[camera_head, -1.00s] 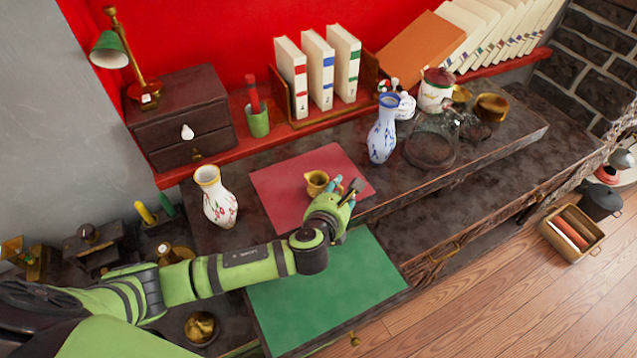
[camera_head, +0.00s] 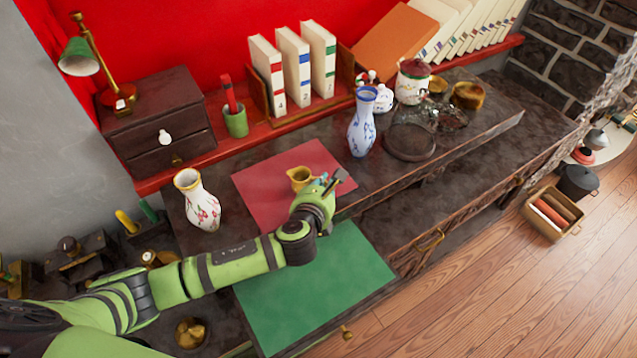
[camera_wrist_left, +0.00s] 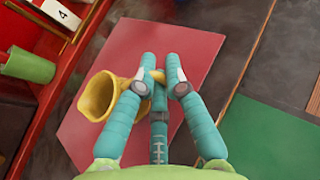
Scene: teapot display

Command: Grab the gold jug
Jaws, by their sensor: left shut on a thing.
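The gold jug (camera_head: 300,178) shows over the red mat (camera_head: 262,192) in the head view. It also shows in the wrist view (camera_wrist_left: 97,97), left of the fingers, with its narrow side part running between them. My left gripper (camera_head: 324,186) is at the jug's right side and is shut on that part. Its teal fingers show in the wrist view (camera_wrist_left: 160,78) and cover part of the jug. I cannot tell whether the jug's base touches the mat. My right gripper is not in view.
A flowered vase (camera_head: 200,205) stands left of the red mat. A blue-and-white vase (camera_head: 362,130) and a glass dome (camera_head: 411,138) stand to the right. A green mat (camera_head: 310,285) lies in front. A green cup (camera_head: 236,122) and books (camera_head: 294,65) stand behind.

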